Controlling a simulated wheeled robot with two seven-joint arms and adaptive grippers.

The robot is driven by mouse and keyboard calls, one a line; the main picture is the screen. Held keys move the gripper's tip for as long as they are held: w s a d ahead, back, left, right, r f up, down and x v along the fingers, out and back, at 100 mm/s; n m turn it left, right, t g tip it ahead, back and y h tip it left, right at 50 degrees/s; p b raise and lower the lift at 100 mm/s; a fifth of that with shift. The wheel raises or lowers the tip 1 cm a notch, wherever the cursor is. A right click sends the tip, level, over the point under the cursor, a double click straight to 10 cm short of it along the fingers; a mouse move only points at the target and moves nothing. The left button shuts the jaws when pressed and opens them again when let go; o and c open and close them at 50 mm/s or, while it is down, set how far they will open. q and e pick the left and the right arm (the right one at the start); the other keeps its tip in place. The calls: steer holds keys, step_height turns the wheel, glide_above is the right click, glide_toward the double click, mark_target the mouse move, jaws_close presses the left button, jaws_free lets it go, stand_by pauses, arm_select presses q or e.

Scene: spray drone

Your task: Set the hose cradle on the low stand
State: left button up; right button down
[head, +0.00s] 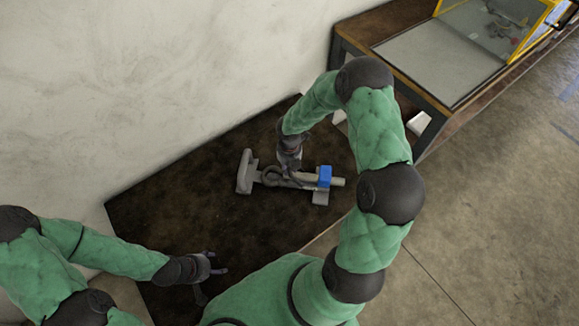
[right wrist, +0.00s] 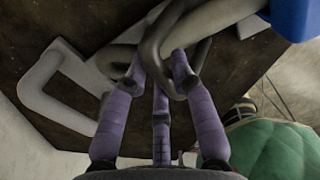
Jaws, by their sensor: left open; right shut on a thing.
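The grey hose cradle (head: 245,175), with a pale tube and a blue block (head: 325,176) at its right end, is over the dark brown low stand (head: 190,210) in the head view. I cannot tell whether it touches the surface. My right gripper (head: 285,168) comes down on its middle. In the right wrist view, its purple fingers (right wrist: 160,72) are shut on the cradle's grey curved tubing (right wrist: 155,45), and the blue block shows at the top right. My left gripper (head: 215,265) is open and empty near the stand's front, apart from the cradle.
A pale wall (head: 150,80) runs along the stand's far left side. A wooden-framed table (head: 430,60) with a grey top and a yellow-framed case stands at the upper right. Bare stand surface lies left of the cradle. Concrete floor (head: 490,210) is open at right.

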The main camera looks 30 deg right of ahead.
steer(key=c, duration=1)
jaws_free()
steer(key=shift+c, duration=0.2)
step_height(320, 180, up, 12)
steer(key=p, duration=0.6)
arm_select(q)
steer(key=shift+r, duration=2.75)
arm_select(e)
steer(key=s+a+f+m+y, duration=0.1)
steer(key=s+a+f+m, duration=0.3)
steer(key=m, duration=0.6)
steer(key=s+a+f+m+y, duration=0.1)
steer(key=s+a+f+m, duration=0.3)
steer(key=a+m, duration=0.5)
steer(key=s+a+f+m+y, duration=0.2)
steer(key=s+a+f+m, duration=0.2)
steer(key=m, duration=0.7)
steer(key=shift+s+a+f, duration=0.35)
steer(key=shift+s+a, duration=1)
steer(key=shift+s, duration=0.5)
